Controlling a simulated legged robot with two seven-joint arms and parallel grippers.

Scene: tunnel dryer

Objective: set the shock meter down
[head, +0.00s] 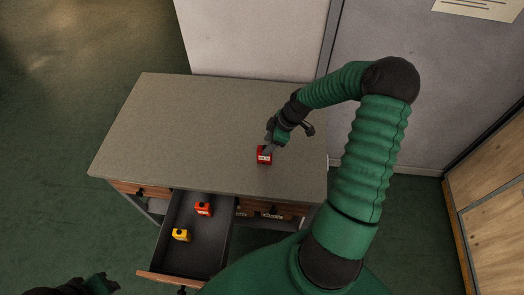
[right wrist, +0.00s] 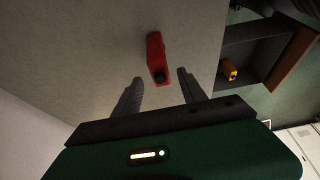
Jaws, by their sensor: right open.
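A small red box-shaped device with a pale label, which I take to be the shock meter (head: 264,155), rests on the grey desktop (head: 190,125) near its front right. My right gripper (head: 269,144) is just behind it in the head view. In the right wrist view the fingers (right wrist: 160,77) are spread, with a gap on both sides of the red meter (right wrist: 155,50). Its dark-knobbed end lies near the line between the fingertips. My left gripper (head: 106,285) shows only partly at the lower left, and its fingers are unclear.
An open drawer (head: 208,245) juts out below the desk front. It holds an orange-red device (head: 203,209) and a yellow one (head: 181,235). The left and middle of the desktop are clear. A pale cabinet (head: 255,35) stands behind, and a wooden crate (head: 495,190) at the right.

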